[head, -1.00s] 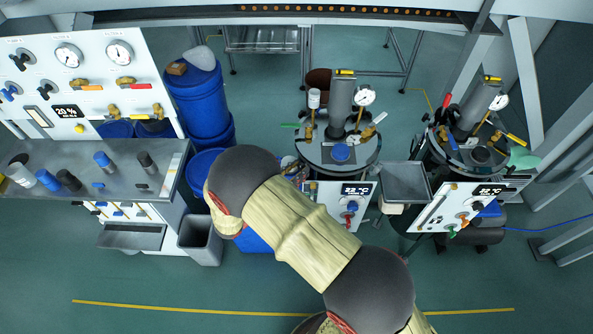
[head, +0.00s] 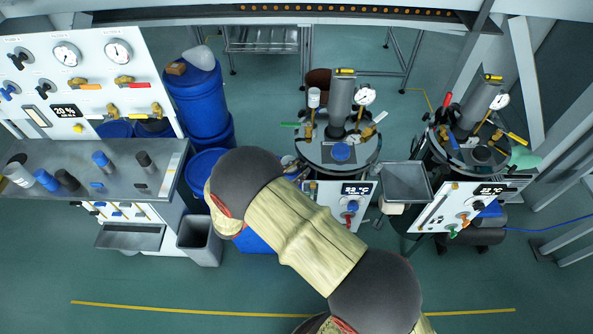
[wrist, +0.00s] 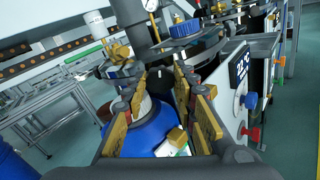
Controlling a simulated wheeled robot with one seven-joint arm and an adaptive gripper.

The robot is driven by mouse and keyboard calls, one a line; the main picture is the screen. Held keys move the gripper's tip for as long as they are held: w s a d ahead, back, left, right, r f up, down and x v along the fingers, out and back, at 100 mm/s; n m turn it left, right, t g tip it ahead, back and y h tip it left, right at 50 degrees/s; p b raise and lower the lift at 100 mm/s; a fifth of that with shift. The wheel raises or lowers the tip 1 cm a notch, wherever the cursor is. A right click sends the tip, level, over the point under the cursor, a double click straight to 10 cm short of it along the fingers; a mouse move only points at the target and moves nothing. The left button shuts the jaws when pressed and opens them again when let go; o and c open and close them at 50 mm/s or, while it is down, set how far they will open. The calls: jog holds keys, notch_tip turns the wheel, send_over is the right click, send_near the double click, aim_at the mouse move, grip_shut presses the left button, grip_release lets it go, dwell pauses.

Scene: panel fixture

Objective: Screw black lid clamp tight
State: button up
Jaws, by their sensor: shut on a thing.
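My gripper (wrist: 157,80) shows in the wrist view with its tan-padded fingers at the near left rim of the middle vessel. It is shut on a dark part at the lid's edge, which looks like the black lid clamp (wrist: 158,75); the contact is small and unclear. In the head view my arm hides most of the gripper. The middle vessel's lid (head: 318,153) carries a blue knob (head: 341,152), which also shows in the wrist view (wrist: 185,29). The right vessel has a black knob (head: 481,155) on its lid.
The vessel's control panel (head: 338,204) is close on the right. A grey tray (head: 406,182) stands between the vessels. A gauge panel (head: 40,85) and bench are at the left.

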jog(key=o, duration=1.2)
jog(key=shift+c, duration=0.2)
jog(key=v, duration=1.2)
